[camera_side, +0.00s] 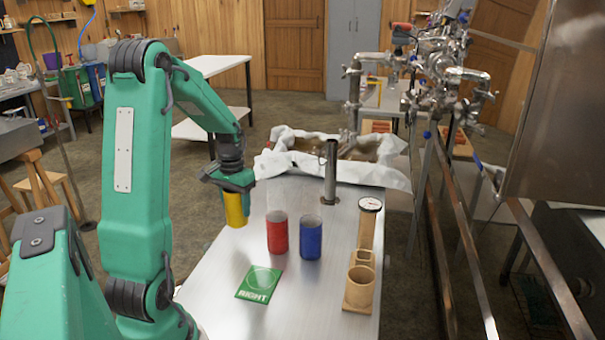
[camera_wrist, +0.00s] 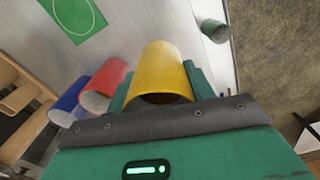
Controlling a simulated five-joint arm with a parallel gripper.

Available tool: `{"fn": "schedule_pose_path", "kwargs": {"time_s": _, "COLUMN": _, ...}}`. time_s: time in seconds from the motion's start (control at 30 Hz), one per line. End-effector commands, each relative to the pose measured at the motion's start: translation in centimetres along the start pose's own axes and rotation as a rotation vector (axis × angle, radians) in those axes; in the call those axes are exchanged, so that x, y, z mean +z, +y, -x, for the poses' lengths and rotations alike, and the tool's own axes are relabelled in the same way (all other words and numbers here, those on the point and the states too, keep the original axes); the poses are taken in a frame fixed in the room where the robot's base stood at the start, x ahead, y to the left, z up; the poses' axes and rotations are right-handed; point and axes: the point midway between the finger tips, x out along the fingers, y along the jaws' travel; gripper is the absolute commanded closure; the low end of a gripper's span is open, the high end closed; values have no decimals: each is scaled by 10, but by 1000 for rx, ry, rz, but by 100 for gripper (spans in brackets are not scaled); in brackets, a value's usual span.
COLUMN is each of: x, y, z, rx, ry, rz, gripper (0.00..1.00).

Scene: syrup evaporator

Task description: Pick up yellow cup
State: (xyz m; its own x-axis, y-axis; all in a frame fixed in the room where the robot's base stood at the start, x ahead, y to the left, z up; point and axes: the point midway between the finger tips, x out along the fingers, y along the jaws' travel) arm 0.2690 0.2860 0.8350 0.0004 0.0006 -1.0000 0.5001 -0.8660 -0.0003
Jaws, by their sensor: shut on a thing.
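My gripper (camera_side: 232,186) is shut on the yellow cup (camera_side: 236,208) and holds it above the left side of the metal table (camera_side: 320,295). In the wrist view the yellow cup (camera_wrist: 161,74) sits between the two green fingers, with its open end toward the camera. The red cup (camera_side: 277,232) and the blue cup (camera_side: 311,238) stand upright side by side on the table, to the right of my gripper. In the wrist view the red cup (camera_wrist: 104,86) and the blue cup (camera_wrist: 68,104) are left of the yellow cup.
A green mat marked RIGHT (camera_side: 259,284) lies in front of the cups. A wooden holder with a gauge (camera_side: 359,290) is at the right edge. A metal cylinder (camera_side: 330,172) stands behind the cups, before a cloth-lined basin (camera_side: 285,160). Pipes and rails lie to the right.

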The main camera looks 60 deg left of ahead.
Motion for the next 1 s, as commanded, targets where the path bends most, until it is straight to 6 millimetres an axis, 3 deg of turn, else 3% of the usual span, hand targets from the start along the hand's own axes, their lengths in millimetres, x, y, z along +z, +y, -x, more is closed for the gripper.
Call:
{"fn": "schedule_pose_path", "kwargs": {"time_s": 0.4, "x": 0, "y": 0, "z": 23, "rx": -1, "ry": 2, "rz": 0, "gripper": 78}}
{"fn": "schedule_pose_path", "kwargs": {"time_s": 1.0, "x": 0, "y": 0, "z": 29, "rx": 0, "ry": 1, "rz": 0, "gripper": 78}}
